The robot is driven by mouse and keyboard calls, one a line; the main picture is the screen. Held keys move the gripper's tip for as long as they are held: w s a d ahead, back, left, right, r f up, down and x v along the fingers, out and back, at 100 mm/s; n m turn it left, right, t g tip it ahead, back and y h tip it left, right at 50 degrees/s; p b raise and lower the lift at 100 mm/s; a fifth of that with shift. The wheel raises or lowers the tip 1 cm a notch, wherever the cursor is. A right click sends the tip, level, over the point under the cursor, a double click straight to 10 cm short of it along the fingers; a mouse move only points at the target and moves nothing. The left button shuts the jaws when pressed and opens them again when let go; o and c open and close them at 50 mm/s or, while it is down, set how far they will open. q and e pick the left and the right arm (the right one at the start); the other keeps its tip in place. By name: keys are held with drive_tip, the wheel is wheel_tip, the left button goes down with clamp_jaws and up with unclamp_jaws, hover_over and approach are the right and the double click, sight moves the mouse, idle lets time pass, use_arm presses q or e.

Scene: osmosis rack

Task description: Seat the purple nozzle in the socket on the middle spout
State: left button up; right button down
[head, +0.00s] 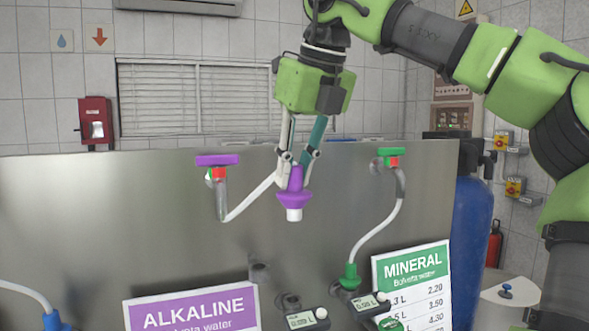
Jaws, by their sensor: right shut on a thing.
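The purple nozzle (294,198) has a wide flange and a white lower end. It hangs upright in the air in front of the steel panel, its white end downward. My right gripper (297,161) is above it, shut on its narrow upper part. A white hose (250,203) runs from the nozzle to the tap with the purple handle (218,160). A grey fitting (259,272) on the panel, below and left of the nozzle, looks like the middle spout. I cannot make out its socket clearly. The nozzle is apart from it. My left gripper is not in view.
The purple ALKALINE sign (192,310) and green MINERAL sign (412,285) stand low in front. Between them are small display units (305,319). A green nozzle (350,277) with its hose is at right, a blue one (55,321) at lower left. The steel panel (110,215) stands behind.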

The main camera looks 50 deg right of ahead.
idle(0.3)
drive_tip(key=shift+w+d+r+p, duration=0.2)
drive_tip(key=shift+w+d+p, duration=0.15)
drive_tip(key=shift+p, duration=0.3)
drive_tip(key=shift+w+d+f+p, duration=0.1)
drive_tip(key=shift+w+d+p, duration=1)
drive_tip(key=shift+w+d, duration=0.75)
drive_tip(key=shift+w+d+f+p, duration=0.1)
drive_tip(key=shift+w+d+p, duration=1.05)
drive_tip(key=shift+w+d, duration=0.7)
drive_tip(key=shift+w+d+p, duration=1.1)
drive_tip(key=shift+w+d, duration=0.45)
drive_tip(key=shift+d, duration=0.6)
drive_tip(key=shift+f, duration=0.1)
drive_tip(key=shift+f+b, duration=8.75)
drive_tip(key=shift+f, duration=3.8)
